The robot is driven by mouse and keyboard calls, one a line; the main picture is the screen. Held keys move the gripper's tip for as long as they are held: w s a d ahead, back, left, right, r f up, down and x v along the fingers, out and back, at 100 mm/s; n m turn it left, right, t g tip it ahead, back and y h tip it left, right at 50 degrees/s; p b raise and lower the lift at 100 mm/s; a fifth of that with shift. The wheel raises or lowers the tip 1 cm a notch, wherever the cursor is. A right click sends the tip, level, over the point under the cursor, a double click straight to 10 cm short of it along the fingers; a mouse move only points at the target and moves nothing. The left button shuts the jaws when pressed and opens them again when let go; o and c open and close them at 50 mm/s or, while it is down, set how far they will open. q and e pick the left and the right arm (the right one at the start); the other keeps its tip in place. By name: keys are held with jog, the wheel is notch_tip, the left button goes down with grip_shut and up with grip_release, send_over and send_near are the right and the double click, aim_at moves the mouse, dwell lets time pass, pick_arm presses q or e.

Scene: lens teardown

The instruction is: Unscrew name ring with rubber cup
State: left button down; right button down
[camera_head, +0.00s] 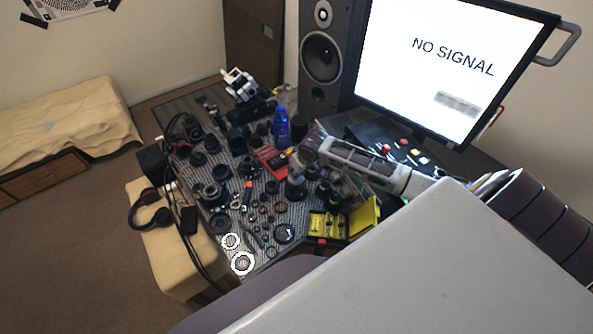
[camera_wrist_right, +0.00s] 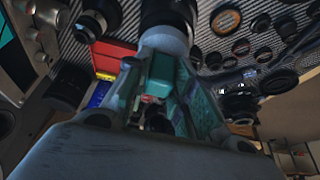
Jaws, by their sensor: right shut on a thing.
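My right gripper (camera_head: 300,166) reaches in from the right over the crowded work mat. In the right wrist view its fingers (camera_wrist_right: 165,55) are closed around a dark cylindrical piece (camera_wrist_right: 168,12) with a pale grey band at the fingertips. In the head view, a dark lens-like cylinder (camera_head: 296,188) stands upright just below this gripper. I cannot tell from these views whether the held piece is the rubber cup or a lens part. I cannot single out the name ring among the small round parts. My left gripper is not in view.
The striped mat (camera_head: 262,262) is crowded with lenses and rings. Two white rings (camera_head: 242,263) lie near its front edge. A yellow open case (camera_head: 328,224), a blue bottle (camera_head: 281,126) and a red box (camera_head: 270,160) stand close by. The monitor (camera_head: 450,65) and speaker (camera_head: 322,60) are behind.

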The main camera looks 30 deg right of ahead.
jog(key=shift+f, duration=0.45)
dwell(1.0)
jog(key=shift+s+n, duration=0.1)
jog(key=shift+n, duration=0.2)
